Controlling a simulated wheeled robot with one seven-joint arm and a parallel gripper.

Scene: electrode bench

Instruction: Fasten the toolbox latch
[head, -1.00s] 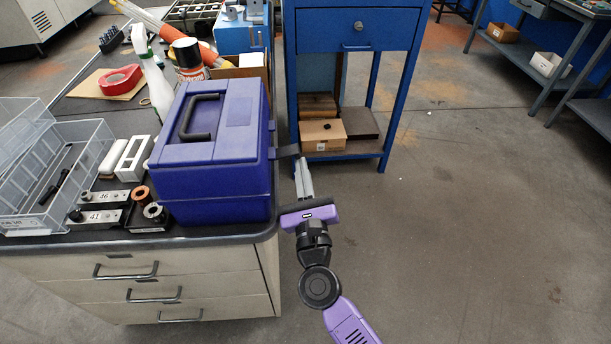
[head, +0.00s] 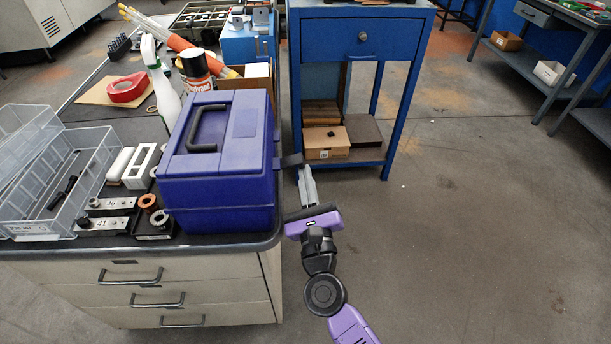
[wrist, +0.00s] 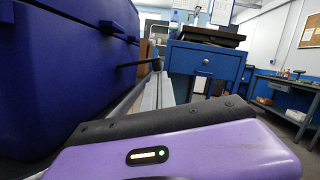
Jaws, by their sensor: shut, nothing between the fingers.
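The closed blue-purple toolbox (head: 219,205), with a black handle on its lid, stands at the bench's right edge. Its dark latch (head: 291,160) sticks out from the right side near the lid seam. In the wrist view the toolbox (wrist: 50,70) fills the left, and the latch (wrist: 140,64) juts out sideways like a flat bar. My gripper (head: 305,172) is shut and empty, beside the toolbox's right side. Its grey fingers point away from the camera, with their tips close to the latch's outer end. Whether they touch it I cannot tell.
A blue cabinet (head: 362,40) with boxes on its lower shelf stands just beyond my gripper. A clear bin (head: 90,175), spray bottle (head: 158,85) and metal parts crowd the bench left of the toolbox. The floor (head: 450,230) to the right is clear.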

